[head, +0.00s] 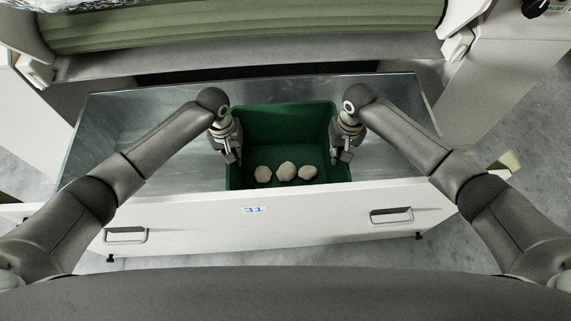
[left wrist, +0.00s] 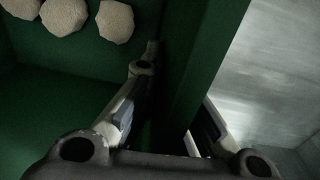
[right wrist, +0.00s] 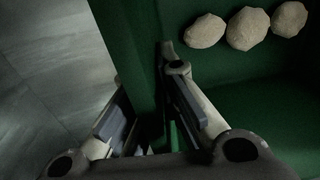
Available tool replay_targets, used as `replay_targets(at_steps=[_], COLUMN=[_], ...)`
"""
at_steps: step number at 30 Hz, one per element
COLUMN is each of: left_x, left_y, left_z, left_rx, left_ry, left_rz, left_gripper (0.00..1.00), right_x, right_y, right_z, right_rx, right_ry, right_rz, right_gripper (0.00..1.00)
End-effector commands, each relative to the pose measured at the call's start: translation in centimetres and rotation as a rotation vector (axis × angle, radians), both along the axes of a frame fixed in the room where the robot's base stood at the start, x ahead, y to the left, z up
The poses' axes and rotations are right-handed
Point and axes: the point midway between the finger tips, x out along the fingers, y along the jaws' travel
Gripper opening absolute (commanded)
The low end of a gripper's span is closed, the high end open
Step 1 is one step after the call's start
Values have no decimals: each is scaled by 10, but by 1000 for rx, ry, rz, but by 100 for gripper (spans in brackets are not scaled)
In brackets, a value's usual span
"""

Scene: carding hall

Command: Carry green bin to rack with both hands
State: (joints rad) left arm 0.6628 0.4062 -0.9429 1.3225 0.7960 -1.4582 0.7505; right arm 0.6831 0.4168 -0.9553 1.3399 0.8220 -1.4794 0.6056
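The green bin (head: 285,120) stands inside the open metal drawer, with three pale round lumps (head: 286,172) on its floor. My left gripper (head: 233,157) is at its left wall and my right gripper (head: 341,157) at its right wall, both pointing down. In the left wrist view the bin's wall (left wrist: 207,60) runs between the two fingers, one inside and one outside. The right wrist view likewise shows the bin wall (right wrist: 128,45) between the fingers. Whether the pads press on the walls is too dark to tell.
The drawer (head: 140,110) has a white front marked 31 and two handles; bare metal floor lies on both sides of the bin. The machine with a green roll (head: 240,27) overhangs behind it. Grey floor shows at both sides.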

Motion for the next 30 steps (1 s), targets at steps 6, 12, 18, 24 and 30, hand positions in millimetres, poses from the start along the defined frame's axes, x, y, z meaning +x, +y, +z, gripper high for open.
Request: replay_targets(at_steps=[6,12,18,24,30], left_x=[1,1,1,1,1], left_y=[1,1,1,1,1], left_z=[1,6,20,38,50], left_rx=[0,1,1,2,2], left_ry=[-2,-2,-1,-1,-1], left_rz=[1,1,1,2,2], left_gripper=[0,0,0,0,0], right_x=[1,1,1,1,1], right_y=[-1,-1,-1,-1,-1], right_z=[1,6,20,38,50], right_rx=[-1,-1,-1,-2,-2], right_ry=[-2,-2,-2,-2,-2], right_rz=[-1,-1,-2,-2,-2], right_gripper=[0,0,0,0,0])
